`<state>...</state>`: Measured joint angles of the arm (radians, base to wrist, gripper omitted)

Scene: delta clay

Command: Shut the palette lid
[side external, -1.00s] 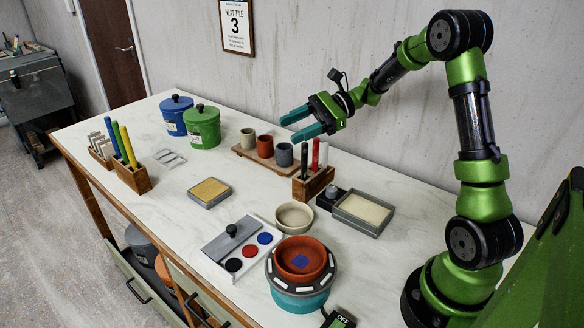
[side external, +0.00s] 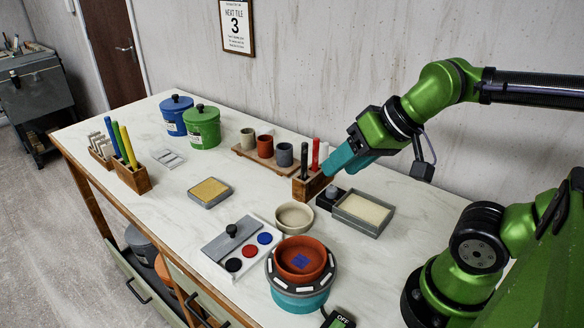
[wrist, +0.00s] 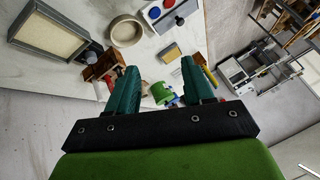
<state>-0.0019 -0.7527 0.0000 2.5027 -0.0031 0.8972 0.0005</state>
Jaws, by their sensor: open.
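The white palette (side external: 268,222) lies on the table at the front middle in the side view. Its grey lid (side external: 222,247) with a black knob (side external: 231,230) covers the left part. Black, red and blue paint wells show uncovered to its right and front. Part of the palette (wrist: 160,14) also shows at the top of the wrist view, with its knob (wrist: 180,20). My gripper (side external: 334,168) is in the air near the wooden tool block, well away from the palette. In the wrist view its two teal fingers (wrist: 159,88) are apart with nothing held between them.
A wooden block (side external: 312,188) with upright tools stands below my gripper. A beige bowl (side external: 294,217) and a wheel with a red bowl (side external: 301,258) stand close right of the palette. A sand-filled tray (side external: 362,211) is further right. The yellow sponge tray (side external: 210,192) lies behind the palette.

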